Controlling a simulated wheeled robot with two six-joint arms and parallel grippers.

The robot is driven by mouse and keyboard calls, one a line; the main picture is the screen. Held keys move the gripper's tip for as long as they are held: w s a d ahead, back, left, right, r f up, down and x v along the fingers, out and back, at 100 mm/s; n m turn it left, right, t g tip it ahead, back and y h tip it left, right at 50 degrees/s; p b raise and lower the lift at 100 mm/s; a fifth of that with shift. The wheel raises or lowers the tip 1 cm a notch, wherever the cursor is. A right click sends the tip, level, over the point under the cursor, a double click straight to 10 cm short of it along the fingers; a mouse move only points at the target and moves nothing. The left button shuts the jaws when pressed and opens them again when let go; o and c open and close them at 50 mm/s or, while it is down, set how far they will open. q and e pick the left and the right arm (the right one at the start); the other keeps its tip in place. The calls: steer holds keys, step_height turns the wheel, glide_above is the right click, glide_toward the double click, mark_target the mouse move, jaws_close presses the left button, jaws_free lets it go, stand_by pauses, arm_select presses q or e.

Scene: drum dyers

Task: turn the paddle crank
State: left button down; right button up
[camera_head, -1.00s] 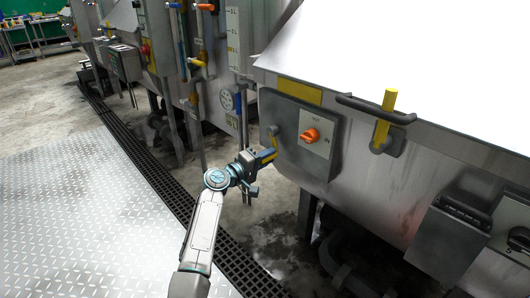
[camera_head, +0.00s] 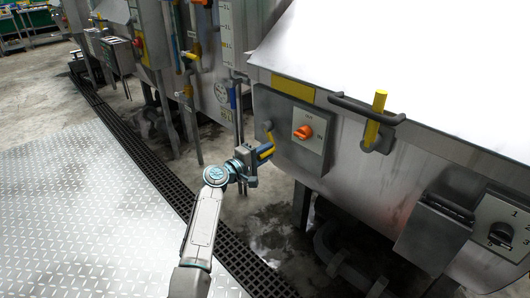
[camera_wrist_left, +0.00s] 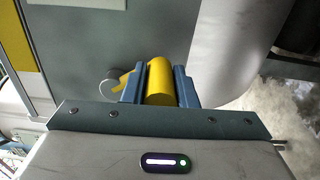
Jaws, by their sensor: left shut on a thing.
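The paddle crank (camera_head: 268,138) is on the grey control panel of the near steel machine. It has a round grey hub, a short yellow arm and a yellow handle. My left gripper (camera_head: 264,153) is shut on the yellow handle, below the hub. In the left wrist view the yellow handle (camera_wrist_left: 160,80) lies between the two blue fingers, and the grey hub (camera_wrist_left: 111,83) shows just left of them. The fingers cover part of the handle. My right gripper is not in view.
An orange knob (camera_head: 302,132) sits on the panel, right of the crank. A dark rail with an upright yellow handle (camera_head: 375,119) juts out farther right. Pipes and a gauge (camera_head: 222,92) stand behind. A floor grate (camera_head: 150,178) runs below; the metal plate floor (camera_head: 85,220) at left is clear.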

arm_select(q)
steer(key=c, duration=1.2)
jaws_free()
steer(key=shift+o, duration=0.2)
steer(key=v, duration=1.1)
steer(key=shift+p, duration=0.3)
steer(key=shift+c, duration=0.5)
